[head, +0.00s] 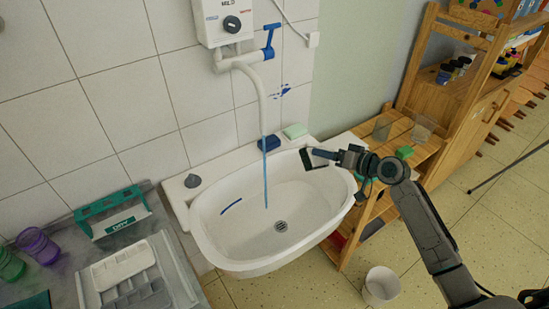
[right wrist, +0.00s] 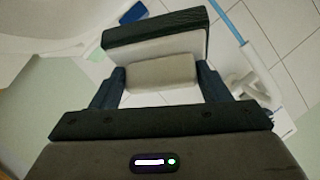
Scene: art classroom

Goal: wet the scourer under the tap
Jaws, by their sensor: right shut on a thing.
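My right gripper (head: 324,155) is shut on the scourer (head: 311,159), a block with a dark layer and a pale layer. It holds it over the right side of the white basin (head: 225,233). In the right wrist view the scourer (right wrist: 156,32) sits across the jaws of the gripper (right wrist: 160,78). The tap (head: 262,90) has a pale spout and a blue handle. A thin blue stream (head: 265,170) falls from it into the basin. The scourer is to the right of the stream and apart from it. The stream also shows in the right wrist view (right wrist: 231,22). My left gripper is not in view.
A blue block (head: 268,144) and a pale green block (head: 295,131) lie on the sink's back ledge. A green rack (head: 112,213) and grey tray (head: 128,275) stand at left. A wooden shelf (head: 423,150) is at right, a white bin (head: 381,285) below.

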